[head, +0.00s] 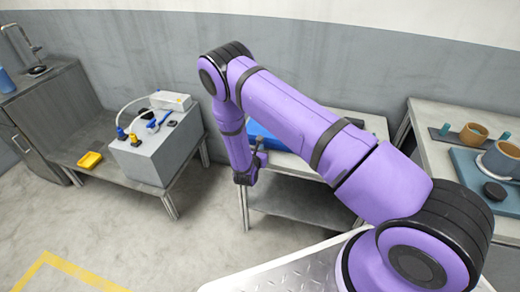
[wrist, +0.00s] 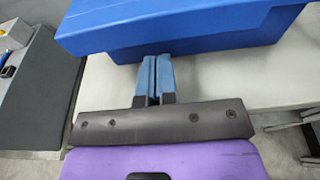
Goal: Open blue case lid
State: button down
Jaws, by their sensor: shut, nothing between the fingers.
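The blue case (wrist: 205,45) fills the top of the wrist view. Its lid (wrist: 175,14) is a wider slab that overhangs the body and looks closed. In the head view the case (head: 268,139) sits on a grey table, mostly hidden behind my purple arm. My gripper (wrist: 154,72) is shut and empty. Its blue-padded fingertips point at the front wall of the case, just under the lid's overhanging edge. I cannot tell whether they touch it. The gripper is small and dark in the head view (head: 259,150).
The case's table (head: 370,124) has a lower shelf. To the left, a grey box (head: 150,155) with cables and a yellow tray (head: 90,160) stand on a low bench. At the right, a counter holds pots (head: 474,135) and a teal board. Open floor lies at front left.

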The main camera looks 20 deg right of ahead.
notch_tip(320, 180, up, 6)
jog(key=w+d, duration=0.1)
jog(key=shift+w+r, duration=0.15)
jog(key=shift+w, duration=0.05)
dwell(0.7)
jog(key=f+v, duration=0.2)
jog(key=v, duration=1)
jog(key=shift+s+a+f, duration=0.3)
jog(key=shift+s+a, duration=0.1)
jog(key=shift+s, duration=0.15)
